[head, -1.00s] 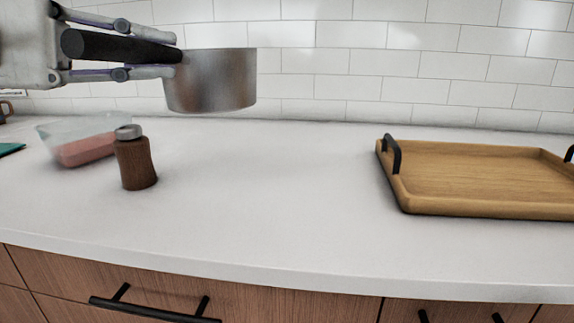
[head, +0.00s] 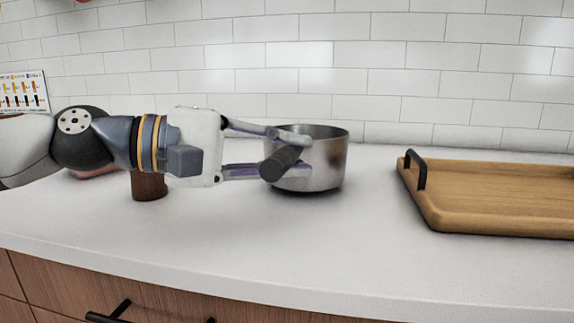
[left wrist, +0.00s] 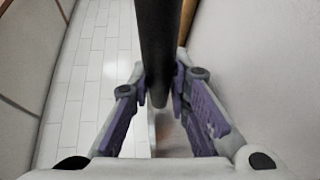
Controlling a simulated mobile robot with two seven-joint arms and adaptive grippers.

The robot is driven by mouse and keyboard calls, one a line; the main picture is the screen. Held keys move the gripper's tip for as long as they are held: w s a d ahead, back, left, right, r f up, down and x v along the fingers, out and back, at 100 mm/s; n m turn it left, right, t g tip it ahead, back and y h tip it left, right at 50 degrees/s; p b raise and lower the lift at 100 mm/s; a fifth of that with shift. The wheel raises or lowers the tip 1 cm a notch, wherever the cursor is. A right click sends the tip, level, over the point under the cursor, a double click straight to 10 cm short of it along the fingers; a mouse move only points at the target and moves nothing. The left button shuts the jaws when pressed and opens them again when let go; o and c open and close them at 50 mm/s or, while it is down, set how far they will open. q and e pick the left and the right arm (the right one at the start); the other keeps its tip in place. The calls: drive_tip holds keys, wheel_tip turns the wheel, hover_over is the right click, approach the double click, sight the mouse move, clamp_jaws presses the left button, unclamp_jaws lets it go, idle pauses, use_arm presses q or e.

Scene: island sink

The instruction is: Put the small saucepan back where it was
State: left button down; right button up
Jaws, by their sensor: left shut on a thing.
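The small saucepan (head: 322,162) is a steel pot with a black handle (head: 280,163). In the head view it is upright, on or just above the white counter, near the middle; I cannot tell whether its base touches. My left gripper (head: 289,152) reaches in from the left and is shut on the handle. In the left wrist view the black handle (left wrist: 158,48) runs between the purple-padded fingers of my left gripper (left wrist: 165,92). My right gripper is not in view.
A wooden tray (head: 436,210) with black handles stands to the right, a short gap from the saucepan. A brown mill (head: 149,188) is partly hidden behind my left arm, with a reddish item (head: 93,174) beyond it. The counter (head: 270,245) in front is clear.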

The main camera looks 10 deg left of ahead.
use_arm(q)
drive_tip(key=shift+f, duration=0.5)
drive_tip(key=shift+r, duration=0.1)
drive_tip(key=c, duration=1.9)
unclamp_jaws()
drive_tip(key=shift+f, duration=0.25)
drive_tip(key=shift+c, duration=0.2)
drive_tip(key=o, duration=0.4)
